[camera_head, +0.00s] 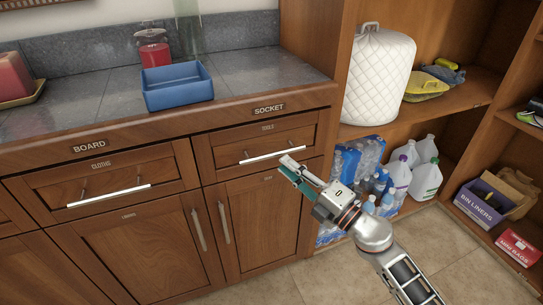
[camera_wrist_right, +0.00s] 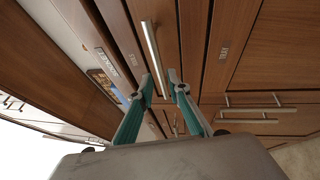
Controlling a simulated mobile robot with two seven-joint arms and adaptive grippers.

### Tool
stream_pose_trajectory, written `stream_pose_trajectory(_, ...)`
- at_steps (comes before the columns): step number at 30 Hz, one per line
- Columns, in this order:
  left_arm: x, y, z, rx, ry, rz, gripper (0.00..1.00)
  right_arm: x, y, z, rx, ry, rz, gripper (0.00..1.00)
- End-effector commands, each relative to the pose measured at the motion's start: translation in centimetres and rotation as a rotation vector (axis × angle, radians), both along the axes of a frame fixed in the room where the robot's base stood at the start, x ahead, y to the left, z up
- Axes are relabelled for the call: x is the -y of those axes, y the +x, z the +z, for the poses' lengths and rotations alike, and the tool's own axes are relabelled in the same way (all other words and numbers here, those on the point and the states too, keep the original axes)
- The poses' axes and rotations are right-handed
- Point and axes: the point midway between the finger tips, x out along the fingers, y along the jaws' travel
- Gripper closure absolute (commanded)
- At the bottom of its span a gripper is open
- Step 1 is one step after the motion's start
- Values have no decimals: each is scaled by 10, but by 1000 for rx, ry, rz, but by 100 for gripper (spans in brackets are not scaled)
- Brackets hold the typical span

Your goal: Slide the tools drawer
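The tools drawer (camera_head: 262,140) is the right-hand of two drawers under the counter, below the SOCKET label; its small label is hard to read. Its front looks flush with the cabinet. Its handle is a pale horizontal bar (camera_head: 272,155), also in the right wrist view (camera_wrist_right: 152,48). My right gripper (camera_head: 287,163) is at the right end of this handle, with teal fingers. In the right wrist view its fingertips (camera_wrist_right: 160,78) are apart, with the bar's end between them and gaps seeming to show on both sides. My left gripper is not in view.
A second drawer (camera_head: 105,180) with its own bar handle is to the left. Cabinet doors (camera_head: 265,220) are below. A blue tray (camera_head: 176,86) sits on the counter. Open shelves at right hold bottles (camera_head: 427,180), a white quilted cover (camera_head: 378,75) and boxes (camera_head: 493,203).

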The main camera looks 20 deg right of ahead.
Motion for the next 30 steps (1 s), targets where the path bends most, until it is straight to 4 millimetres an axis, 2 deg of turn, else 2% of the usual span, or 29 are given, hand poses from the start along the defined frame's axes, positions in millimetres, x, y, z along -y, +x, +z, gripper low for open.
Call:
stream_pose_trajectory(1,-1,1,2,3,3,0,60,-3,8,7,8,1,0,83)
stream_pose_trajectory(6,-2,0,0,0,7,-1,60,-14,32,10,5,3,1,83)
stream_pose_trajectory(12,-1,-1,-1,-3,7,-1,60,-21,51,11,1,2,-1,83)
stream_pose_trajectory(23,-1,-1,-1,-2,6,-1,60,-24,55,12,0,3,0,83)
stream_pose_trajectory(25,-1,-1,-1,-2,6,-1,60,-24,55,12,0,3,0,100)
stream_pose_trajectory(30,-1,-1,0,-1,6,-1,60,-23,55,12,0,3,0,100)
